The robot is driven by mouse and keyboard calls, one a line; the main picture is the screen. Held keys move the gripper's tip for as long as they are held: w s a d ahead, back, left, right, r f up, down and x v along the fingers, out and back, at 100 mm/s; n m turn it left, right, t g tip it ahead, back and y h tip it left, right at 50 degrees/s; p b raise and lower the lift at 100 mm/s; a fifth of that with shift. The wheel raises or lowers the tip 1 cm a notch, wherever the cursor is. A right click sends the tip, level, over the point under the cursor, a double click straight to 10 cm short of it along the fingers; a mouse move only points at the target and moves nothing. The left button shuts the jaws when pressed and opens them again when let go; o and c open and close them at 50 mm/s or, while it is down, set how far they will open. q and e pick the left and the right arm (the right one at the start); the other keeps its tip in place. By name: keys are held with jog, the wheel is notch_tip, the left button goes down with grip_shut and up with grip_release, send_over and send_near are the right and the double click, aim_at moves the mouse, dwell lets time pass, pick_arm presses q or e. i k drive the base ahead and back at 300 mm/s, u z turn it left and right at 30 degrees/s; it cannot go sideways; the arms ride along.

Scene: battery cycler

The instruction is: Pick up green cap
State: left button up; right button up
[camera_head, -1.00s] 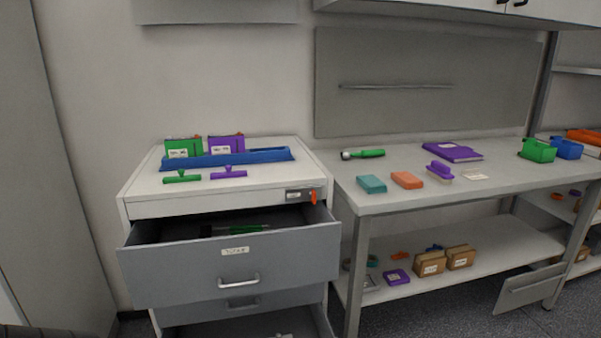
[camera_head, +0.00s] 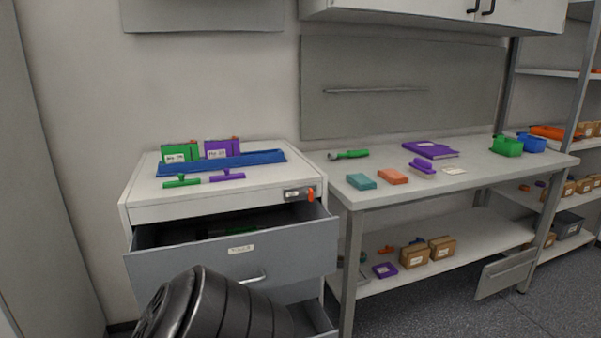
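A green T-shaped piece (camera_head: 181,181), which looks like the green cap, lies on the white cabinet top (camera_head: 145,190) near its front edge. A similar purple T-shaped piece (camera_head: 227,176) lies just right of it. Behind them, a green battery block (camera_head: 181,153) and a purple battery block (camera_head: 222,148) stand by a long blue tray (camera_head: 262,158). A black link of my own arm rises at the bottom of the view, in front of the drawers. Neither gripper is in view.
The cabinet's upper grey drawer (camera_head: 205,265) is pulled out, with something green inside. A workbench (camera_head: 310,160) on the right holds a green-handled tool (camera_head: 348,154), teal (camera_head: 361,181) and orange (camera_head: 393,177) blocks, and a purple book (camera_head: 431,149). Brown boxes (camera_head: 414,254) sit on its lower shelf.

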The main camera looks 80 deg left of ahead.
aim_at(182, 182)
jog(key=k, duration=0.85)
jog(key=u, duration=0.45)
